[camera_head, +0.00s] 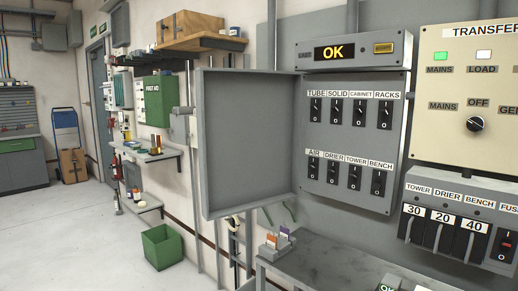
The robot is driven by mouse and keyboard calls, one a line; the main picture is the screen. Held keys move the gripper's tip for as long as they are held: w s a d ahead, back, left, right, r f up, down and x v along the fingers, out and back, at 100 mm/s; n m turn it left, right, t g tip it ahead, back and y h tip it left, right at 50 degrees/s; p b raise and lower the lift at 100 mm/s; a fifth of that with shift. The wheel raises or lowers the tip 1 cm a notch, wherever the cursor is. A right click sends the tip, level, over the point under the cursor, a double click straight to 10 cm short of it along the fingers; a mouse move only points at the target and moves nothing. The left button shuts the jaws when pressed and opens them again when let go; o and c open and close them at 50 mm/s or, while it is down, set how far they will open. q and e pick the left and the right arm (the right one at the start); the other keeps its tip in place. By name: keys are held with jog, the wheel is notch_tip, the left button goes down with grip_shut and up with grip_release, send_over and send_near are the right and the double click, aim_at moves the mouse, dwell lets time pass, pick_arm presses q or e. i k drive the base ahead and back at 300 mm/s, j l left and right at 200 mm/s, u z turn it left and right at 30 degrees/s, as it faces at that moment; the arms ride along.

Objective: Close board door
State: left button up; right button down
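The grey board door (250,140) stands wide open, swung out to the left of the switch board (353,140). Its inner face is towards me, and its right edge meets the board's left side. The board shows two rows of black rocker switches with white labels such as TUBE, SOLID, AIR and DRIER. Above it is a grey unit (354,52) with a lit OK display. Neither of my grippers shows in this view.
A grey bench (330,262) with small labelled items stands below the board. A transfer panel (470,85) and a fuse box (458,222) are at right. Shelves, a green first aid box (158,100) and a green bin (162,247) are at left.

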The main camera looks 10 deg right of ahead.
aim_at(249, 121)
jog(key=k+z, duration=0.2)
jog(key=z, duration=1.35)
jog(key=i+j+z, duration=0.15)
jog(key=j+z, duration=0.2)
jog(key=j, duration=0.35)
jog(key=i+j+z, duration=0.1)
jog(key=j+z, duration=0.3)
jog(key=j, duration=0.3)
jog(key=j+z, duration=0.35)
jog(key=j, duration=1.5)
jog(key=k+j, duration=0.15)
jog(key=j, duration=2.05)
jog(key=k, duration=0.05)
